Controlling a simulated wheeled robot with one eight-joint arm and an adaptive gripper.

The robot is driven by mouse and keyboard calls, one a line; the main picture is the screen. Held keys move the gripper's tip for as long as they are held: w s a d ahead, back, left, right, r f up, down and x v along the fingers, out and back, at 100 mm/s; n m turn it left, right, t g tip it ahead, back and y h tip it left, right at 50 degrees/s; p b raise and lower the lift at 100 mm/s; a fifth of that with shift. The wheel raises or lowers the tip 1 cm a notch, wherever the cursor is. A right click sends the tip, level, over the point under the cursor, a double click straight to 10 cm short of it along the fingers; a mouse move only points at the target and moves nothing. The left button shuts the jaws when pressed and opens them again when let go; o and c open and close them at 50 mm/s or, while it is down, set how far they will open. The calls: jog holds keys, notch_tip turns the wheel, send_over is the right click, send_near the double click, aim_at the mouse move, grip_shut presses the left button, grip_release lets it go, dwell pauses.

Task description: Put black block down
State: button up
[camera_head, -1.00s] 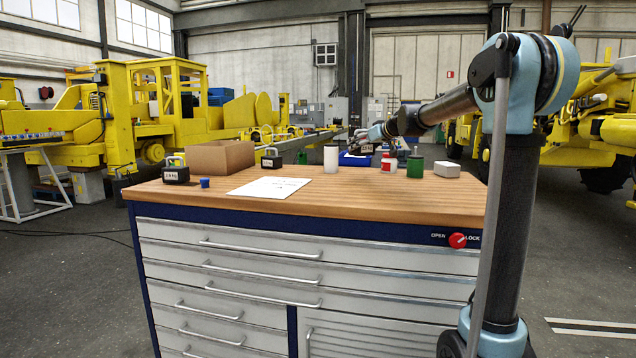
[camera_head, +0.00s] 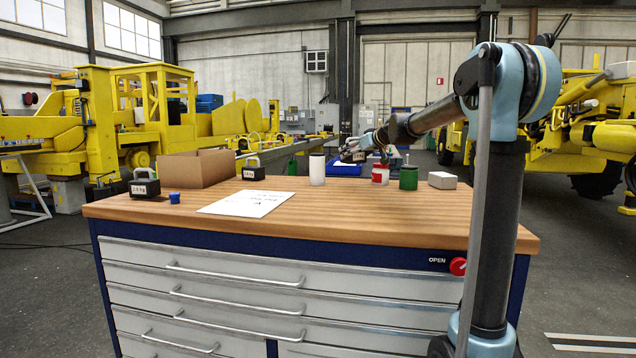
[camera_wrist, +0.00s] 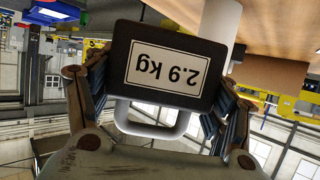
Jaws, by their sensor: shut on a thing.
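My gripper (camera_head: 364,147) is shut on a black block (camera_wrist: 168,66) with a white label reading 2.9 kg and a pale loop handle. In the wrist view the picture is upside down, and the two fingers (camera_wrist: 162,100) close on the block from both sides at its handle end. In the head view the held block (camera_head: 352,156) is small and hangs above the back of the wooden bench top (camera_head: 350,207). Two other black blocks with handles stand on the bench, one at the left corner (camera_head: 144,187) and one near the back (camera_head: 253,172).
A cardboard box (camera_head: 196,168), blue cap (camera_head: 174,198) and paper sheet (camera_head: 245,204) are on the left. The front right is clear.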

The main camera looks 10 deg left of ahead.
jog(key=shift+a+f, duration=0.1)
jog(key=shift+f, duration=4.65)
jog(key=o, duration=2.1)
jog(key=shift+f, duration=0.1)
jog(key=v, duration=1.1)
jog(key=shift+s+d+r, duration=0.25)
jog(key=shift+s+d, duration=0.1)
jog(key=shift+s, duration=0.05)
